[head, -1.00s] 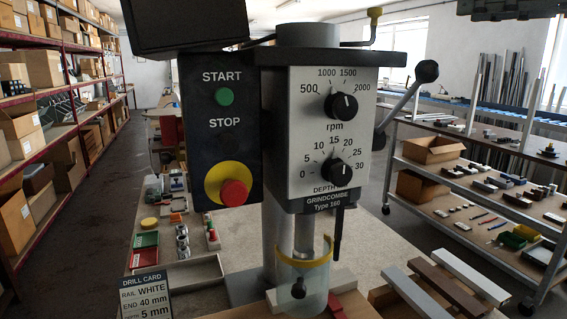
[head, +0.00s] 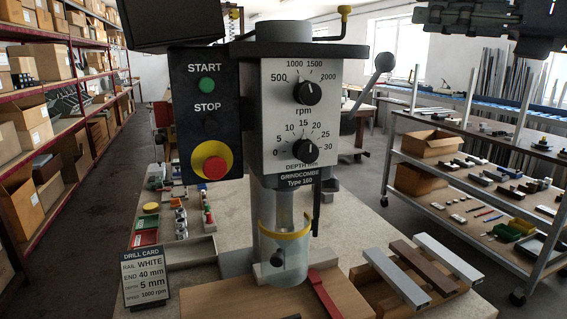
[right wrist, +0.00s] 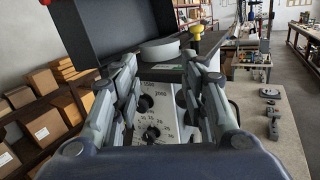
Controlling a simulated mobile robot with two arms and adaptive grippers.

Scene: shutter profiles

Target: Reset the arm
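My right gripper (head: 490,28) hangs at the upper right of the head view, to the right of the drill press and its lever, touching nothing there. In the right wrist view my right gripper (right wrist: 162,75) has its fingers spread, with empty space between them. The drill press (head: 290,180) stands in the middle of the head view. Its speed and depth dials (right wrist: 150,115) show beyond the fingers in the wrist view. The feed lever (head: 385,62) with its dark knob points up and right. My left gripper is not in view.
A drill card (head: 147,277) stands at the left of the bench. Several profiles (head: 430,270) lie in a wooden rack at the right, beside a red piece (head: 323,295) at the drill base. A loaded trolley (head: 470,160) and shelves (head: 60,110) flank the bench.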

